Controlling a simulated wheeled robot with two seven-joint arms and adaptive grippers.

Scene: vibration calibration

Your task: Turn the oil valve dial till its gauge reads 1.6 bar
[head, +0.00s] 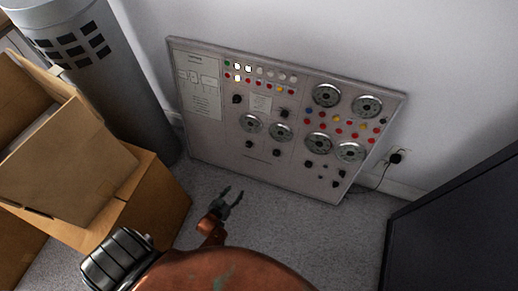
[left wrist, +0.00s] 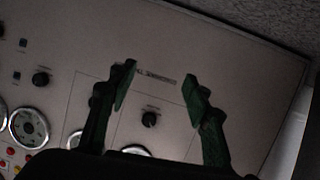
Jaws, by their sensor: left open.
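The grey control panel (head: 215,135) leans against the wall and carries gauges, lamps and dark dials. I cannot read which dial is the oil valve, nor any gauge's value. Two smaller gauges (head: 251,123) sit mid-panel, with a dark dial (head: 249,144) below the left one. My left gripper (head: 231,194) is open and empty, in front of the panel's lower edge. In the left wrist view the panel appears upside down; a dark dial (left wrist: 149,119) shows between the spread fingers (left wrist: 156,88), apart from them. My right gripper is not in view.
Cardboard boxes (head: 75,170) and a grey cylinder (head: 95,65) stand at the left. A dark cabinet (head: 460,225) stands at the right, near a plug and cable (head: 395,158). Carpet (head: 340,225) lies clear before the panel.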

